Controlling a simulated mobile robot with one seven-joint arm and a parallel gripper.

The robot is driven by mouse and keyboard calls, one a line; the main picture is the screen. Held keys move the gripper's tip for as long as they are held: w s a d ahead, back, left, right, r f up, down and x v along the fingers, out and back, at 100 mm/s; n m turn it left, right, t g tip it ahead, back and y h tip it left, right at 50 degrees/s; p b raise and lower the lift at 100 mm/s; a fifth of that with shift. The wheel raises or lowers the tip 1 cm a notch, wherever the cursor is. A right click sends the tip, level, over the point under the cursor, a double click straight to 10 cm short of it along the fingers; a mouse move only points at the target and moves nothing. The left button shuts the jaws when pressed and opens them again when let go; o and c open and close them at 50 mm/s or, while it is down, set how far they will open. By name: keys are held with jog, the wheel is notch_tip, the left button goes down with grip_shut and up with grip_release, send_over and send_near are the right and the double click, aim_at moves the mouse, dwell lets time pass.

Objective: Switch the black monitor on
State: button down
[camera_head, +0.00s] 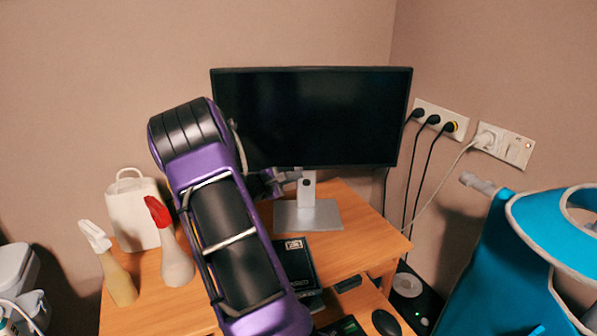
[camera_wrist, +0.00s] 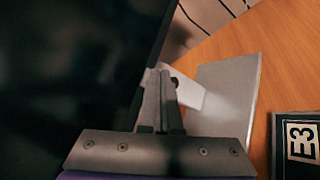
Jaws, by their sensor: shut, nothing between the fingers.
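The black monitor (camera_head: 318,118) stands on a silver stand (camera_head: 308,215) on the wooden desk, and its screen is dark. In the wrist view the dark screen (camera_wrist: 65,70) fills the left side, with its edge running down beside the fingers. My gripper (camera_head: 291,176) is at the monitor's lower edge, in front of the stand's neck, partly hidden behind my purple arm. In the wrist view my gripper (camera_wrist: 160,78) is shut and empty, its fingertips close to the bottom edge of the screen. I cannot tell whether they touch it. No power button is visible.
A black box (camera_head: 295,262) lies on the wooden desk (camera_head: 360,240) in front of the stand. Two spray bottles (camera_head: 172,250) (camera_head: 112,265) and a white bag (camera_head: 132,212) stand at left. A mouse (camera_head: 387,322) is at front right. Wall sockets (camera_head: 440,118) with cables are at right, near a blue chair-like object (camera_head: 500,260).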

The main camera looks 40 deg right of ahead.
jog(key=shift+w+d, duration=0.15)
jog(key=shift+d, duration=0.05)
jog(key=shift+w+d+b, duration=0.25)
jog(key=shift+w+b, duration=0.05)
dwell(0.8)
jog(key=shift+a+f, duration=0.1)
jog(key=shift+s+a+b, duration=0.45)
jog(key=shift+s+b, duration=0.05)
jog(key=shift+s, duration=0.1)
jog(key=shift+s+a, duration=0.1)
jog(key=shift+s+a+b, duration=0.55)
jog(key=shift+s+a, duration=0.2)
jog(key=shift+s, duration=0.2)
jog(key=shift+s+a+b, duration=0.5)
jog(key=shift+s+a, duration=0.25)
jog(key=shift+s, duration=0.15)
